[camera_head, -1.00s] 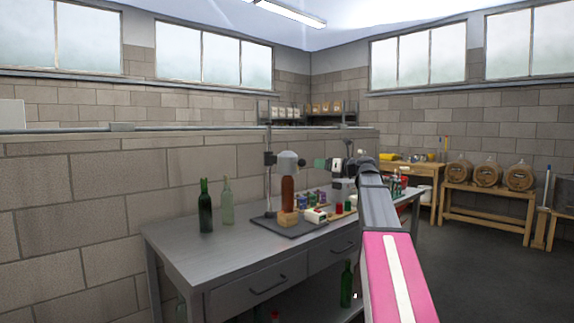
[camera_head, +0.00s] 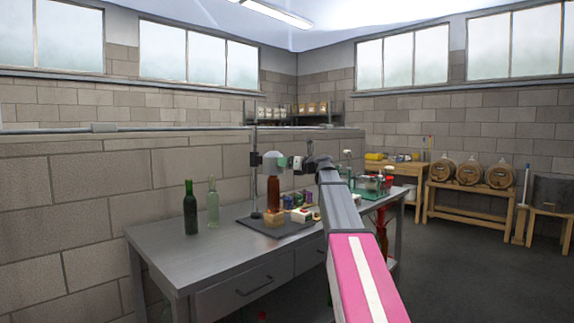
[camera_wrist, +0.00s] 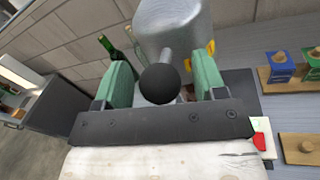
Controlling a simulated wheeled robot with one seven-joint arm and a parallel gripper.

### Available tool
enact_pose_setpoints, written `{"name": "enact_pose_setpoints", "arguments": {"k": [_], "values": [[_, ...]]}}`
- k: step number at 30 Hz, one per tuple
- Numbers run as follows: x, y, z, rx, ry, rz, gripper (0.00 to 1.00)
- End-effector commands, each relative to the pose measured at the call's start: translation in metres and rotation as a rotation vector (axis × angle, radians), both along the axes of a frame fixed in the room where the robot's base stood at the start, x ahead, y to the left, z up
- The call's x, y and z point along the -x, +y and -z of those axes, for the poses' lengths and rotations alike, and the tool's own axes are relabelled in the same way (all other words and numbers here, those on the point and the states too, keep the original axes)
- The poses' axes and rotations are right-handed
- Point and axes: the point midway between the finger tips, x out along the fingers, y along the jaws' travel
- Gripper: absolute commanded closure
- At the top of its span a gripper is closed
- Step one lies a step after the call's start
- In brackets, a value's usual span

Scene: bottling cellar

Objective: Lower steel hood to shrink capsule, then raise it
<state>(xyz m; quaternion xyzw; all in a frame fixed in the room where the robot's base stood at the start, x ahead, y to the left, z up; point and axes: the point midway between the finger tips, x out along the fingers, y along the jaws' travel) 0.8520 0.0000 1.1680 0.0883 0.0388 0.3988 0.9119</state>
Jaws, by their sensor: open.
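The steel hood (camera_head: 275,160) hangs on an upright stand (camera_head: 254,170) at the back of the bench, over the top of an amber-red bottle (camera_head: 273,192). The bottle stands upright on a wooden block (camera_head: 274,219). My gripper (camera_head: 288,163) is at the hood's right side. In the wrist view the hood (camera_wrist: 172,28) fills the top middle, and its handle with a black ball knob (camera_wrist: 160,84) points toward the camera. The green fingers of my gripper (camera_wrist: 160,86) are open, one on each side of the knob. The capsule is hidden under the hood or too small to tell.
A dark green bottle (camera_head: 190,210) and a clear bottle (camera_head: 213,204) stand on the bench (camera_head: 165,244), left of the stand. Small boxes and stoppers crowd the right of the dark mat (camera_head: 262,232). Barrels (camera_head: 470,171) rest on a wooden rack. The bench's front left is clear.

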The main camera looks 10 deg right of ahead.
Motion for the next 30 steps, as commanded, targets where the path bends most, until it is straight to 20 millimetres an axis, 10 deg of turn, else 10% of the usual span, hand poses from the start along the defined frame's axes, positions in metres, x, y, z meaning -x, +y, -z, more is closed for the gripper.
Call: {"name": "enact_pose_setpoints", "arguments": {"k": [4,10,30], "values": [[0.0,0.0,0.0,0.0,0.0,0.0,0.39],[0.0,0.0,0.0,0.0,0.0,0.0,1.0],[-0.001,0.0,-0.102,0.0,-0.003,0.0,1.0]]}}
